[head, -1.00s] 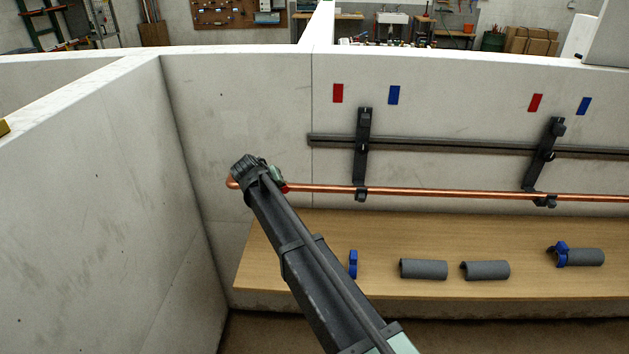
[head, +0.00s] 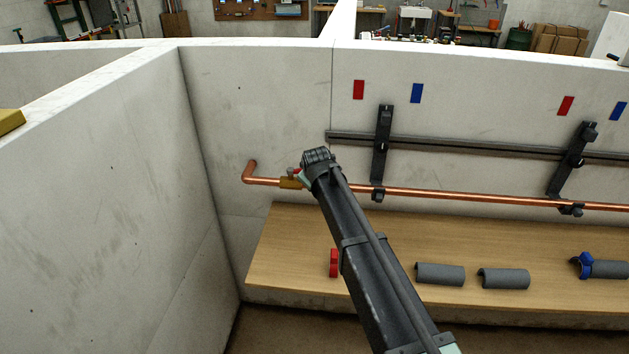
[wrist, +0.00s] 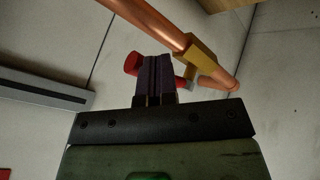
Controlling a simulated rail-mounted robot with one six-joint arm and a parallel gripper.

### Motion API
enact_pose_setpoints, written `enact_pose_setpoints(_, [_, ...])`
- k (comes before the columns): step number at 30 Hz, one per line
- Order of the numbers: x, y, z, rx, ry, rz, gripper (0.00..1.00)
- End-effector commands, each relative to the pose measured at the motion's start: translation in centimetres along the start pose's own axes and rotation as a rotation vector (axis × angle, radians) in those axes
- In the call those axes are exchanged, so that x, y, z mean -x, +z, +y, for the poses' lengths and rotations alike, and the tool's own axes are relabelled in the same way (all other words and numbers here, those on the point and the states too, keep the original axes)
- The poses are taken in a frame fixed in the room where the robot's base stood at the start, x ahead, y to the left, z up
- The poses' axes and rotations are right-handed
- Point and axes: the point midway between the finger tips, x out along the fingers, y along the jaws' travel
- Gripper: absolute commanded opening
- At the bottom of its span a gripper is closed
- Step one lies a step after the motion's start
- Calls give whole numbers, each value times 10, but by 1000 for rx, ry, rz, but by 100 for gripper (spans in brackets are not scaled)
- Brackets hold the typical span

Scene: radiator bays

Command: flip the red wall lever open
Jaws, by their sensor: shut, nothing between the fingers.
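The copper pipe (head: 440,195) runs along the wall and has a brass valve (head: 290,183) near its left end. In the wrist view the valve (wrist: 202,57) shows beside my fingers. The red lever (wrist: 132,63) shows on both sides of my fingers, its middle hidden behind them; only a small bit of red (head: 297,171) shows in the head view. My gripper (wrist: 154,60) is shut and empty, its fingers in front of the lever. I cannot tell whether they touch it.
Below is a wooden shelf (head: 285,250) with a red clip (head: 334,263), grey half-tubes (head: 440,273) and a blue clip (head: 582,265). A black rail (head: 470,147) on dark brackets (head: 382,150) runs above the pipe. A side wall (head: 110,190) stands left.

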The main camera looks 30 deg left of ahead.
Motion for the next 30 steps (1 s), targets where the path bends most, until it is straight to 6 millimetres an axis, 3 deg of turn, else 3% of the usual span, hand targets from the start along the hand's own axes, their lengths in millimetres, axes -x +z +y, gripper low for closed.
enact_pose_setpoints(12, [-8,-11,2,11,-6,9,0])
enact_pose_setpoints(30, [-8,-11,3,11,-2,9,0])
